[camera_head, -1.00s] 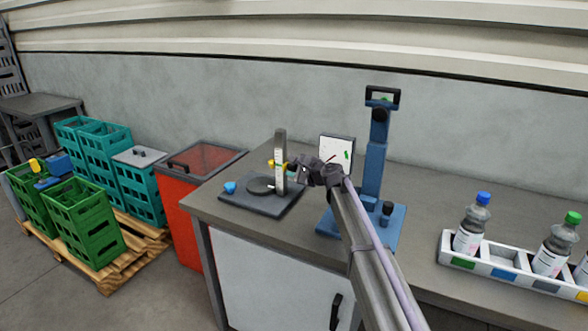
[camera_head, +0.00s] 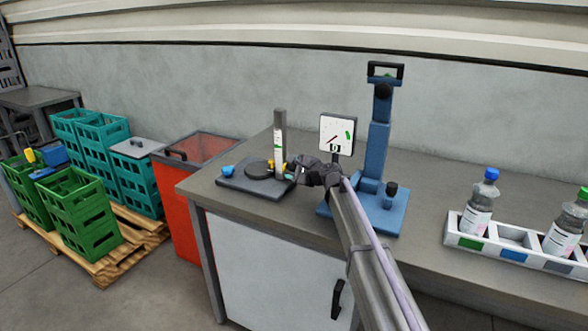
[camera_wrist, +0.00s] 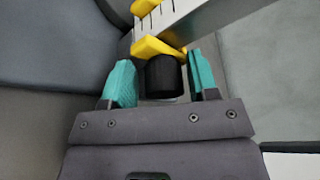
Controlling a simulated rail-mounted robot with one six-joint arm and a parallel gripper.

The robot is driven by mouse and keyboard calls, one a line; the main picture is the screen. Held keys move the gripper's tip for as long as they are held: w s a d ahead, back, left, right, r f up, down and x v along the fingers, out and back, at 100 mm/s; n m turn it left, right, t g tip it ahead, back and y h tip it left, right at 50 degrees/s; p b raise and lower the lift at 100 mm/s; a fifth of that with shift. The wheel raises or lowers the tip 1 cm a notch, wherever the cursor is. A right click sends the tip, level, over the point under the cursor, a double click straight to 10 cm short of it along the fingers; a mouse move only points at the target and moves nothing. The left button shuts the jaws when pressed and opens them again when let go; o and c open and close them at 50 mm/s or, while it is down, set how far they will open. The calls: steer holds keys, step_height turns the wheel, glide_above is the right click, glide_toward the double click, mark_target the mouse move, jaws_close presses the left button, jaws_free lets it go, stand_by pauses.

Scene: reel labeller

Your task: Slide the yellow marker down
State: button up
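The yellow marker (camera_head: 271,167) sits low on the upright scale post (camera_head: 280,140), just above the dark base (camera_head: 250,183). In the wrist view the yellow marker (camera_wrist: 155,46) crosses the light post with black ticks (camera_wrist: 190,12). Its black knob (camera_wrist: 163,78) points toward my gripper. My gripper (camera_wrist: 163,75) has its teal fingers on either side of the knob, with a narrow gap visible, clearest on the left, so it looks open around it. In the head view my gripper (camera_head: 292,171) is right beside the post, and its dark wrist hides part of the area.
A dial gauge (camera_head: 337,132) and a blue press-like stand (camera_head: 376,150) are close to my arm on the right. A blue knob (camera_head: 228,171) is on the base's left. A bottle tray (camera_head: 462,241) stands at the far right. The bench edge lies in front.

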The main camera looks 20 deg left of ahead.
steer(key=shift+o, duration=0.4)
steer(key=shift+a, duration=0.1)
steer(key=p+v, duration=0.2)
steer(key=v, duration=0.8)
steer(key=shift+s+r, duration=0.15)
steer(key=shift+d, duration=0.4)
